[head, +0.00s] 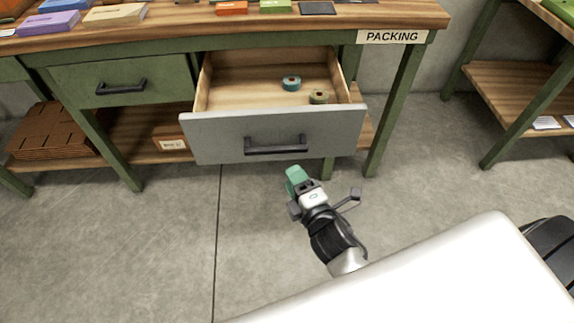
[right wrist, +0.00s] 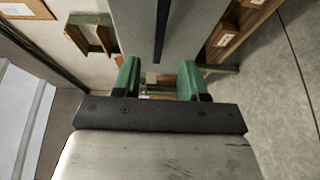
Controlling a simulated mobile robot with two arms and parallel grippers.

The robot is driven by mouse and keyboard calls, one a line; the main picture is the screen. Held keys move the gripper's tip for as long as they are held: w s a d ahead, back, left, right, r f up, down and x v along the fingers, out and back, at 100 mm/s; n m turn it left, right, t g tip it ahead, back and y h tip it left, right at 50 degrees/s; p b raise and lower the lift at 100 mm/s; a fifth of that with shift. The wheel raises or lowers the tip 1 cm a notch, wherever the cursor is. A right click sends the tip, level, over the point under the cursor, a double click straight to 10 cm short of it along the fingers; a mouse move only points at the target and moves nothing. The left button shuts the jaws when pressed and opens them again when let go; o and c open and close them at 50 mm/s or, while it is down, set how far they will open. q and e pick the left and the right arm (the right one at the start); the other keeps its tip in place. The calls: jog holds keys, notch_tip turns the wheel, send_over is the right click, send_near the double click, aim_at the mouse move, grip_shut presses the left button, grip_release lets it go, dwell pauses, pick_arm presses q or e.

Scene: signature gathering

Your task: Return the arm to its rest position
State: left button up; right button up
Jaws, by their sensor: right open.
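My right gripper (head: 297,180) is in front of the open grey-fronted drawer (head: 226,138), just below its black handle (head: 275,145) in the head view. In the right wrist view the two green fingers of the right gripper (right wrist: 160,80) are apart with nothing between them. The grey drawer front (right wrist: 190,25) and its dark handle (right wrist: 162,30) show beyond the fingers. The gripper looks apart from the handle. My left gripper is in neither view.
The drawer holds a blue roll (head: 291,83) and a tan-green roll (head: 319,97). The workbench (head: 200,27) carries several boxes. A closed green drawer (head: 80,83) is at left. Another table (head: 530,85) stands at right. Bare floor (head: 150,250) lies in front.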

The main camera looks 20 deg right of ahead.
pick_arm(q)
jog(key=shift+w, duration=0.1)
pick_arm(e)
jog(key=shift+s, duration=0.4)
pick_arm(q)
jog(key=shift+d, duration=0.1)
